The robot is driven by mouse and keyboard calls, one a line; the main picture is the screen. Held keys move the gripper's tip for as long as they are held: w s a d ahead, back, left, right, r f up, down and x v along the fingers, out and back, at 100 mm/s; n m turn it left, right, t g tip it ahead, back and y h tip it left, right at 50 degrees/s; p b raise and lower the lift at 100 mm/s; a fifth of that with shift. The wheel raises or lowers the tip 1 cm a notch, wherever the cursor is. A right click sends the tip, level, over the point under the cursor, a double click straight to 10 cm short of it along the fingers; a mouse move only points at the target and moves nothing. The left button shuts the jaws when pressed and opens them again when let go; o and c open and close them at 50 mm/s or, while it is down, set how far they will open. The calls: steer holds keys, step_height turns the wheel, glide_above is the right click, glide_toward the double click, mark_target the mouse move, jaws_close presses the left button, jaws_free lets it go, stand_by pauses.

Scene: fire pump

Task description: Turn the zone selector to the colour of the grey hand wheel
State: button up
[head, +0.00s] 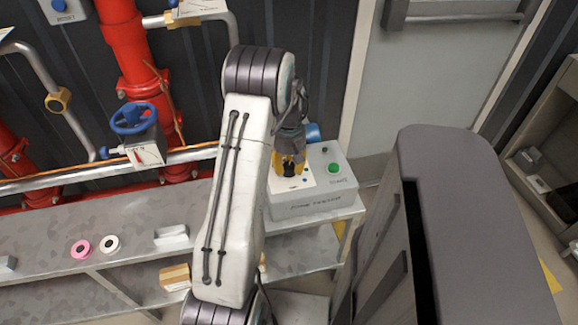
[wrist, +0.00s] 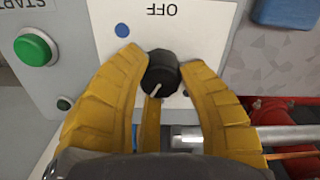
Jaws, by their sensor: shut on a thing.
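The zone selector is a black round knob (wrist: 160,76) on a white plate (wrist: 105,12) marked OFF, upside down in the wrist view. A white pointer line on the knob points down and slightly left there. A blue dot (wrist: 122,30) shows on the plate at upper left of the knob; a dark dot is at its lower right. My gripper (wrist: 160,62) has its yellow fingers shut on the knob from both sides. In the head view my gripper (head: 289,172) is over the grey selector box (head: 345,199). The only hand wheel clearly seen is blue (head: 133,118); no grey one shows.
Red pipes (head: 128,45) stand at left. A pink roll (head: 81,249) and a white roll (head: 110,244) lie on the bench. A dark grey cabinet (head: 450,200) stands close at right.

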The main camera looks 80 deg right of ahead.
mark_target(289, 165)
steer(key=n, duration=0.5)
steer(key=shift+a+f, duration=0.1)
steer(key=shift+a, duration=0.05)
steer(key=shift+n, duration=0.3)
stand_by(0.3)
steer(key=o, duration=1.2)
steer(key=shift+r, duration=0.2)
step_height(289, 165, up, 12)
steer(key=shift+f, duration=0.15)
stand_by(0.5)
